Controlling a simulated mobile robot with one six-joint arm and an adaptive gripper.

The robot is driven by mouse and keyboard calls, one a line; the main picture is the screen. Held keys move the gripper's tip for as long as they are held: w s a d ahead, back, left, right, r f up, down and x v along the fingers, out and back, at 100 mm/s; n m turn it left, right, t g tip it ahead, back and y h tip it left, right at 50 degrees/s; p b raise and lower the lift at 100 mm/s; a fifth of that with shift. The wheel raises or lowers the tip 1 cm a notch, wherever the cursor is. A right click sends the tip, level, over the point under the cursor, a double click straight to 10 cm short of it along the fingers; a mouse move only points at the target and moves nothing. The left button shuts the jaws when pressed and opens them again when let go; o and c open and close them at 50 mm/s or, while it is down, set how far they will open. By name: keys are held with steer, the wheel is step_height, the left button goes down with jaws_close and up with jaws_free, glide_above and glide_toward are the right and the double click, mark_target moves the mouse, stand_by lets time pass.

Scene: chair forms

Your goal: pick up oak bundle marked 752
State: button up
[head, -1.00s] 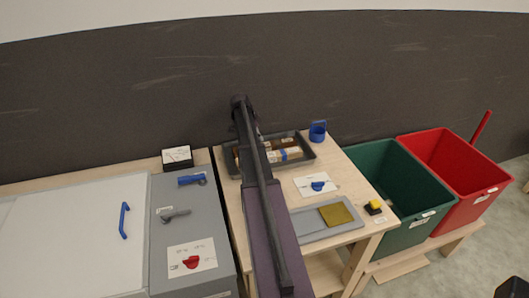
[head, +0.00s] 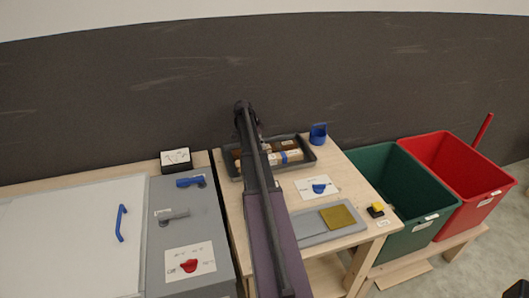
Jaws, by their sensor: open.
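A dark tray (head: 312,164) at the back of the wooden table holds several wood bundles. A pale bundle (head: 273,160) with a blue band lies at the front of the tray. A darker brown bundle (head: 286,145) lies behind it. Their numbers are too small to read, so I cannot tell which is 752. My arm reaches up the picture across the left part of the tray and hides some of its contents. Its dark far end stands over the tray's back left. My gripper's fingers cannot be made out behind the arm.
A blue cup-like holder (head: 318,134) stands right of the tray. A card (head: 318,188), a grey board (head: 313,226) with an olive plate and a yellow button (head: 376,208) are nearer. Green (head: 402,195) and red (head: 457,180) bins stand right. A grey cabinet (head: 185,238) is left.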

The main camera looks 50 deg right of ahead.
steer(key=shift+b+x, duration=1.9)
steer(key=shift+x, duration=0.35)
steer(key=shift+w, duration=0.1)
steer(key=c, duration=1.3)
